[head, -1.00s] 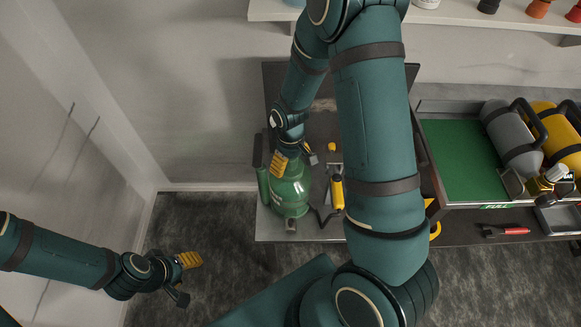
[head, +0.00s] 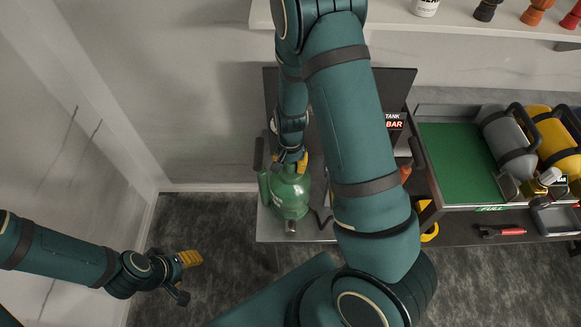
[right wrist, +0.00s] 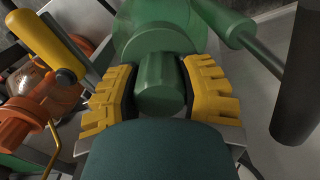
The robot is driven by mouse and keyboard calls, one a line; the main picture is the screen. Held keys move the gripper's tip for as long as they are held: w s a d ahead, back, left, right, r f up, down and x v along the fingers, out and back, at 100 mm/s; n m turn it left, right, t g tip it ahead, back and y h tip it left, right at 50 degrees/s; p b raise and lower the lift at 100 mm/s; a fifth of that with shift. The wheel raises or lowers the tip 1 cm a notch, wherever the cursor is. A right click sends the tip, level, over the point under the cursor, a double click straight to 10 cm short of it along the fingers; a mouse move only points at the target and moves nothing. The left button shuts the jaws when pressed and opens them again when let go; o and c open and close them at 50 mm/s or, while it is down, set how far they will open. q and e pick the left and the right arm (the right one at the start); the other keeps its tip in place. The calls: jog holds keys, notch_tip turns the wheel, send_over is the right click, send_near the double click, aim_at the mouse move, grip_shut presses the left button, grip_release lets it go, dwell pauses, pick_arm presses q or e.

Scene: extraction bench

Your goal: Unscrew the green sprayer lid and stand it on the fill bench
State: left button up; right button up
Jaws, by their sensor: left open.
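The green sprayer (head: 289,197) stands upright on the grey bench (head: 268,231) in the head view; its green body also shows in the right wrist view (right wrist: 150,20). Its green cylindrical lid (right wrist: 160,85) points towards the right wrist camera. My right gripper (head: 291,162) is over the sprayer's top, with one yellow finger on each side of the lid (right wrist: 161,92). I cannot tell whether both fingers touch the lid. My left gripper (head: 192,277) is open and empty over the dark floor at lower left, apart from the bench.
A green mat (head: 455,160) lies right of my right arm, with grey (head: 508,140) and yellow (head: 555,140) tanks beside it. A red-handled tool (head: 505,232) lies in front. In the right wrist view, a yellow handle (right wrist: 45,40) and an orange part (right wrist: 40,105) are close at left.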

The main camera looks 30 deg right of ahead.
grip_shut()
jog(key=n, duration=0.6)
jog(key=shift+n+b, duration=0.3)
jog(key=shift+b, duration=0.1)
jog(key=n, duration=0.8)
jog(key=shift+r+n, duration=0.1)
jog(key=shift+n, duration=0.9)
jog(key=n, duration=0.3)
jog(key=shift+n+p, duration=0.3)
jog(key=n+p, duration=0.2)
jog(key=n, duration=0.3)
jog(key=shift+r, duration=0.15)
jog(key=shift+n, duration=1.2)
jog(key=o, duration=1.2)
grip_release()
jog(key=shift+c, duration=0.2)
jog(key=shift+f, duration=0.2)
